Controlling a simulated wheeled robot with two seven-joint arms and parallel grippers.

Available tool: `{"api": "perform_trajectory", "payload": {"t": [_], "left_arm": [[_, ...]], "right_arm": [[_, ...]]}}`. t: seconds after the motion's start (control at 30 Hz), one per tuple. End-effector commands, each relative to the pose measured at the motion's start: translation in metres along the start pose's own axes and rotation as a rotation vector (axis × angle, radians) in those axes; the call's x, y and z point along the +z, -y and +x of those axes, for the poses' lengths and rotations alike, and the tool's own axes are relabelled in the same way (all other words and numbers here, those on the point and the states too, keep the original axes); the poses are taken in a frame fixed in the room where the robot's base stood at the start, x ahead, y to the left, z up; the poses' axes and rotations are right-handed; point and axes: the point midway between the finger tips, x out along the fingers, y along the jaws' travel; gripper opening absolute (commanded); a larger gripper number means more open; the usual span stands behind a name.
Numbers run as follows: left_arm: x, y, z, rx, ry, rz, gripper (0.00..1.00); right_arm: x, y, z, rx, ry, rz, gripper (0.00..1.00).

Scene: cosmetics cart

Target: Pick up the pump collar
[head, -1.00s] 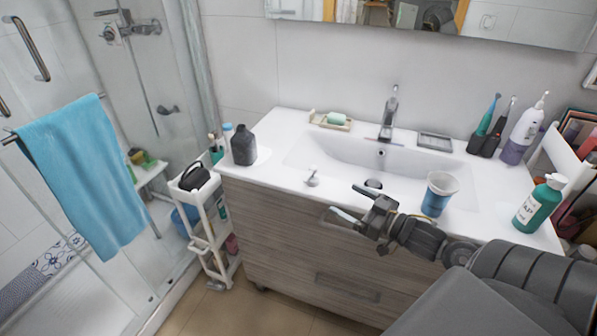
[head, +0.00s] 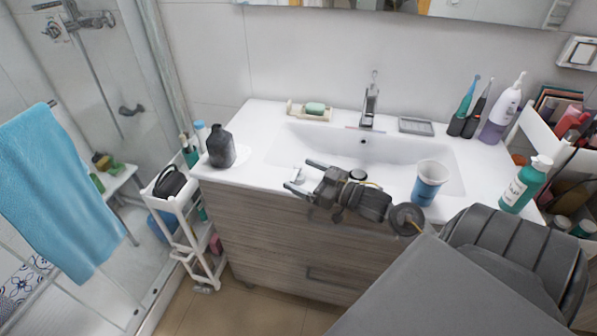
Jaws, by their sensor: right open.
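The pump collar (head: 298,173) is a small white piece with a spout, near the front edge of the white washbasin top. My right gripper (head: 300,176) is open over the front edge of the basin, with its fingers pointing left. The collar shows between the two fingertips in the head view. I cannot tell whether the fingers touch it. A dark bottle (head: 221,149) with no pump on it stands upright at the left end of the top. My left gripper is not in view.
A blue-and-white cup (head: 429,184) stands right of my right gripper, and a green pump bottle (head: 525,186) is farther right. A soap dish (head: 309,112) lies behind the basin, near the tap (head: 370,105). A white cart (head: 188,222) stands at the left. The counter between the dark bottle and collar is clear.

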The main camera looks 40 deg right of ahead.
Motion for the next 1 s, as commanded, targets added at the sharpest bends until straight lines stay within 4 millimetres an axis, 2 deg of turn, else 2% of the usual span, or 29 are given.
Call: {"api": "perform_trajectory", "payload": {"t": [0.1, 0.2, 0.4, 0.5, 0.77, 1.0], "left_arm": [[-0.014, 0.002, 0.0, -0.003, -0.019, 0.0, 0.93], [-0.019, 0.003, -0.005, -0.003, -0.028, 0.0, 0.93], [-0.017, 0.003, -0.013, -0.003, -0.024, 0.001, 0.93], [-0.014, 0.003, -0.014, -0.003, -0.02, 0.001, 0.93], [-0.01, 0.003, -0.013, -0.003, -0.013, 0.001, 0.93], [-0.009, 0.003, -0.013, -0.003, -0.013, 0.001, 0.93]], "right_arm": [[0.0, 0.0, 0.002, 0.001, 0.0, 0.0, 0.88], [-0.001, 0.001, 0.012, 0.001, -0.002, 0.002, 0.88], [0.001, 0.002, 0.041, 0.002, -0.002, 0.002, 0.88], [0.002, 0.002, 0.049, 0.003, 0.0, 0.0, 0.88], [0.003, 0.003, 0.051, 0.003, 0.001, -0.001, 0.88], [0.003, 0.003, 0.051, 0.003, 0.001, -0.001, 0.58]]}}
